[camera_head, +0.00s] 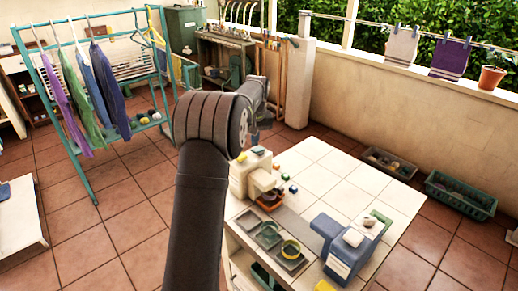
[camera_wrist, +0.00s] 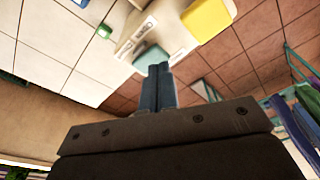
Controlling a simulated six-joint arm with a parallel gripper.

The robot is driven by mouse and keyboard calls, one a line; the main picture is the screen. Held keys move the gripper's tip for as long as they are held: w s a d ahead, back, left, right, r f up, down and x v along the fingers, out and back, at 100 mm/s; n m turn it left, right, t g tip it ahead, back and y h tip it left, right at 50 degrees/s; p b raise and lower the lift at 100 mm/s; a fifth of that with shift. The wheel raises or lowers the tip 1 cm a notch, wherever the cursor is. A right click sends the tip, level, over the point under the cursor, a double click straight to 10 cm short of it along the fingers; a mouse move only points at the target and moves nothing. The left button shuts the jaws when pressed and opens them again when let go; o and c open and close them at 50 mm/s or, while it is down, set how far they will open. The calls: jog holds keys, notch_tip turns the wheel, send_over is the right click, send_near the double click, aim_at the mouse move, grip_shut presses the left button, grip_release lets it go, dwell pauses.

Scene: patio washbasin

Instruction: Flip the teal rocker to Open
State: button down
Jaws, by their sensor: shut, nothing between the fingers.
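A teal block (camera_wrist: 152,58), which looks like the teal rocker, sits on a cream housing (camera_wrist: 138,32) in the wrist view. Small marks on the housing are too blurred to read. My gripper (camera_wrist: 155,66) is shut, with its two blue-grey fingers together and empty. Its tips overlap the near edge of the teal block in the picture; I cannot tell whether they touch it. In the head view the cream housing (camera_head: 241,176) stands at the tiled table's far left corner, with my gripper (camera_head: 254,140) just behind it. The rocker's tilt is unclear.
A yellow block (camera_wrist: 207,19) sits close to the rocker in the wrist view. The white tiled table (camera_head: 345,190) has small coloured cubes, pans (camera_head: 290,250) and a blue-grey device (camera_head: 345,245). A clothes rack (camera_head: 85,150) stands left. The table's right side is mostly clear.

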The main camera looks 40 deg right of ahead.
aim_at(255, 150)
jog(key=shift+f, duration=1.05)
dwell(0.9)
jog(key=shift+r, duration=3.5)
notch_tip(255, 150, down, 7)
jog(key=shift+r, duration=0.1)
